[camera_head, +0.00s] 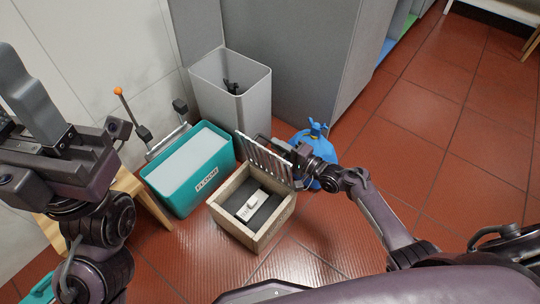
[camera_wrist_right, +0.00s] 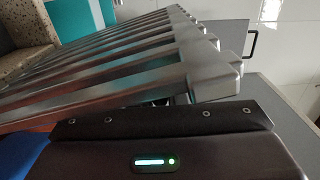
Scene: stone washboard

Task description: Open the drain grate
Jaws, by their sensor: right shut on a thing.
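The metal drain grate (camera_head: 265,160) stands tilted up along the back edge of a square stone box (camera_head: 268,236). Its bars and frame fill much of the right wrist view (camera_wrist_right: 120,75). My right gripper (camera_head: 297,157) is shut on the grate's right end. Its fingertips are partly hidden behind the bars. Inside the open box lie a dark slab and a small white block (camera_head: 253,207). My left gripper (camera_head: 45,105) is high at the left, close to the camera and away from the box. Its finger opening is not clear.
A teal bin (camera_head: 213,184) with a pale top stands left of the box. A grey bin (camera_head: 255,100) holding dark items stands behind it. A blue bag (camera_head: 325,150) lies behind my right gripper. Red tiled floor (camera_head: 460,150) is clear at the right.

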